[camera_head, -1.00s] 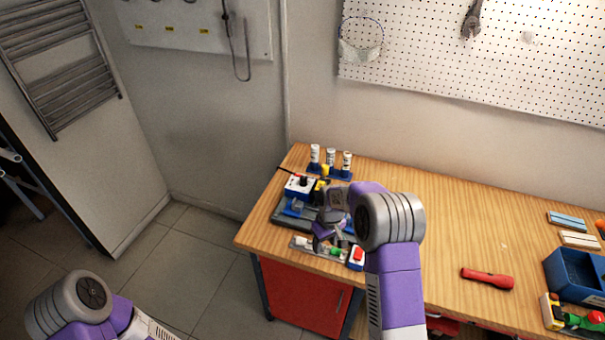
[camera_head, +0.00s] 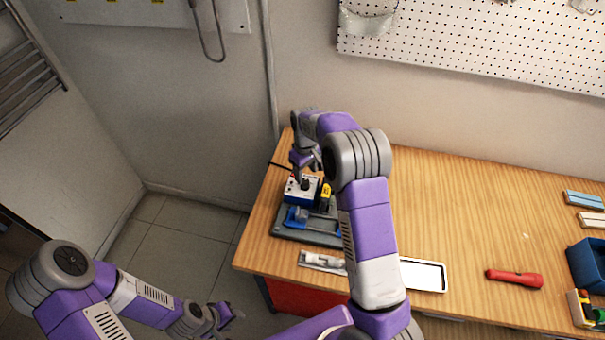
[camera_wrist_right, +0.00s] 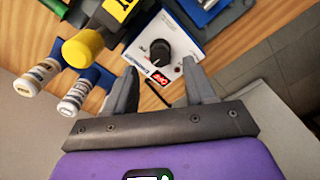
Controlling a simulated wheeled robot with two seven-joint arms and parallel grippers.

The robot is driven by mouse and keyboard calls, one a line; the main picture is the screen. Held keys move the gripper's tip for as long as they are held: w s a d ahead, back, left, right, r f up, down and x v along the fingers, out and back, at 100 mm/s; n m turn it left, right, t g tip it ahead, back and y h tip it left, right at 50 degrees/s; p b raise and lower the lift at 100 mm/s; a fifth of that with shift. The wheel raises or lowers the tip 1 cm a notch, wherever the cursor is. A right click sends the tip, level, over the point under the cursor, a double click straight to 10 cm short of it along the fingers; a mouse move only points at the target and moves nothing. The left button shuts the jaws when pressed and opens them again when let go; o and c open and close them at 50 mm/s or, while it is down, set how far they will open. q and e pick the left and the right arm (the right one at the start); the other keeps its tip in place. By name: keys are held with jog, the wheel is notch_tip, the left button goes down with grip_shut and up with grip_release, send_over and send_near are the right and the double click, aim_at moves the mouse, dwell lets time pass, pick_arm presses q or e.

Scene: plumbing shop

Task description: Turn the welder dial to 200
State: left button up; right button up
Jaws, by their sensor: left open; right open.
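The welder (camera_head: 293,194) is a small white and blue box at the left end of the bench. Its black dial (camera_wrist_right: 160,50) faces the right wrist camera, with a red label and a red knob beside it. The dial's setting is too small to read. My right gripper (camera_wrist_right: 160,86) is open and empty at the welder, its two fingers apart, with the dial beyond and between them. In the head view, the right gripper (camera_head: 300,166) is just above the welder, partly hidden by my own arm. My left gripper (camera_head: 230,314) is open and empty, low beside the bench.
A yellow-capped tool (camera_head: 325,196) stands right beside the welder. White bottles (camera_wrist_right: 75,92) are close to the right gripper. A grey tray with a blue clamp (camera_head: 298,216) lies in front. A red flashlight (camera_head: 514,278) and blue bin (camera_head: 588,262) are farther right.

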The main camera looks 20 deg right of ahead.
aim_at(305, 181)
jog(key=shift+w+f, duration=0.1)
jog(key=shift+f, duration=2.55)
jog(key=c, duration=1)
